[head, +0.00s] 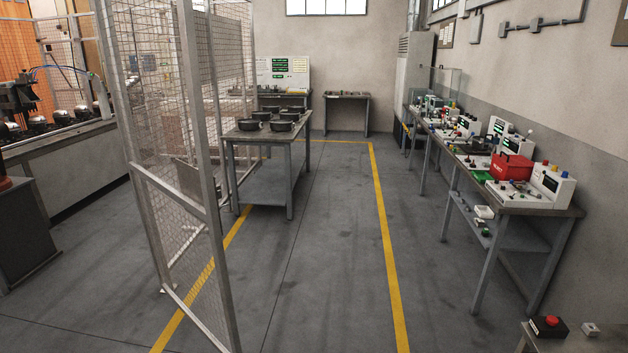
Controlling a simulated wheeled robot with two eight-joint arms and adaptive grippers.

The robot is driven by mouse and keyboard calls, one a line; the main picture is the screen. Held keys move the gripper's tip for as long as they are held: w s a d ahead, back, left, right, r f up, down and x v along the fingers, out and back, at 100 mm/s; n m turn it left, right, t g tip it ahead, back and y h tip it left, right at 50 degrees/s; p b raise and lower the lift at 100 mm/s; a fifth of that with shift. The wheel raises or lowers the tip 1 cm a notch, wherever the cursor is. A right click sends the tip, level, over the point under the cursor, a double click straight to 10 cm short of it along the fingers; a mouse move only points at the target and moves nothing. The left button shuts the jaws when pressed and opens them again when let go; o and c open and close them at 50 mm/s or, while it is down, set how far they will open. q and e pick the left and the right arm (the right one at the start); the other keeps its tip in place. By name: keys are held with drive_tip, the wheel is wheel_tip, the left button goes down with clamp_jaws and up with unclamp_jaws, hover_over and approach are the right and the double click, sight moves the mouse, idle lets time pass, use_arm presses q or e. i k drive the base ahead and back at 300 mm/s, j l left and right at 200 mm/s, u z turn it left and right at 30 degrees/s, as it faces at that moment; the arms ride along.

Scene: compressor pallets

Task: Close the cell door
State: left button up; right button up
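A tall wire-mesh door panel (185,195) in a grey metal frame stands upright at the left. I take it to be the cell door. It stands swung out, with its near edge post (208,180) towards me and its bottom edge just above the floor. A flat plate (190,180) shows at about mid height behind the mesh; I cannot tell whether it is on the door. The latch and hinges cannot be made out. Neither of my grippers is in view.
Left of the door are a conveyor (60,160) with dark round parts and a dark cabinet (28,230). A table (250,135) with several black pots stands beyond. A long workbench (520,200) lines the right wall. The middle floor (320,250) is clear between yellow lines.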

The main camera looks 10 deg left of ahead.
sight(198, 195)
drive_tip(key=i, duration=0.7)
drive_tip(key=i+l+u, duration=0.1)
drive_tip(key=i, duration=0.6)
drive_tip(key=i+u, duration=0.3)
drive_tip(key=u, duration=0.15)
drive_tip(key=i+l+u, duration=0.2)
drive_tip(key=u, duration=0.3)
drive_tip(key=i+l+u, duration=0.6)
drive_tip(key=u, duration=0.3)
drive_tip(key=i+l+u, duration=0.3)
drive_tip(key=l+u, duration=0.25)
drive_tip(key=k+l, duration=0.1)
drive_tip(key=l, duration=0.2)
